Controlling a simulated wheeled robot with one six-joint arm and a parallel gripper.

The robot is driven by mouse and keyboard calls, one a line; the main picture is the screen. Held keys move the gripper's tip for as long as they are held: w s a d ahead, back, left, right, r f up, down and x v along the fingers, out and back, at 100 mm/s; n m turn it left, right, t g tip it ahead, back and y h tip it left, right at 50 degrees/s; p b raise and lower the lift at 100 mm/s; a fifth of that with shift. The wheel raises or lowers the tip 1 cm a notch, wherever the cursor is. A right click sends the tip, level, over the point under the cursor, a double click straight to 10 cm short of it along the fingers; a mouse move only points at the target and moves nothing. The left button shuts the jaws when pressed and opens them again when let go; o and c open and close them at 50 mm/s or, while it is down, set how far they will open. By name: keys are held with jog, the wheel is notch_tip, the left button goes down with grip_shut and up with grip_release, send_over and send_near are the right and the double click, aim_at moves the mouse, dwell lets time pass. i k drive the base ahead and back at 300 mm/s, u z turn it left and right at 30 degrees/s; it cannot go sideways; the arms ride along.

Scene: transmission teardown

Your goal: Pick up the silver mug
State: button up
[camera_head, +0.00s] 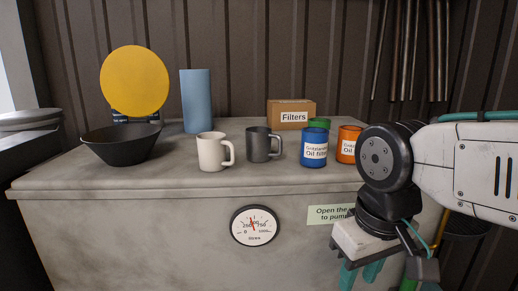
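A dark grey metallic mug (259,145), the only silver-like one, stands upright on the grey bench top, with its handle to the right. A cream-white mug (212,152) stands just left of it, also with its handle to the right. My gripper (362,272) hangs at the lower right, in front of the bench and well below and to the right of the mugs. Its teal fingers point down and their ends run to the bottom edge of the picture, so their opening is unclear. I see nothing held in it.
The bench (120,187) also bears a black bowl (122,147), yellow disc (135,82), blue cylinder (196,102) and Filters box (291,113). Blue (314,149), orange (348,146) and green (319,123) cans stand right of the grey mug. The bench strip before the mugs is clear.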

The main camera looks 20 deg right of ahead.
aim_at(258, 138)
jog(key=u, duration=0.5)
jog(key=k, duration=1)
jog(key=z, duration=0.5)
jog(key=i, duration=1.35)
jog(key=u, duration=0.65)
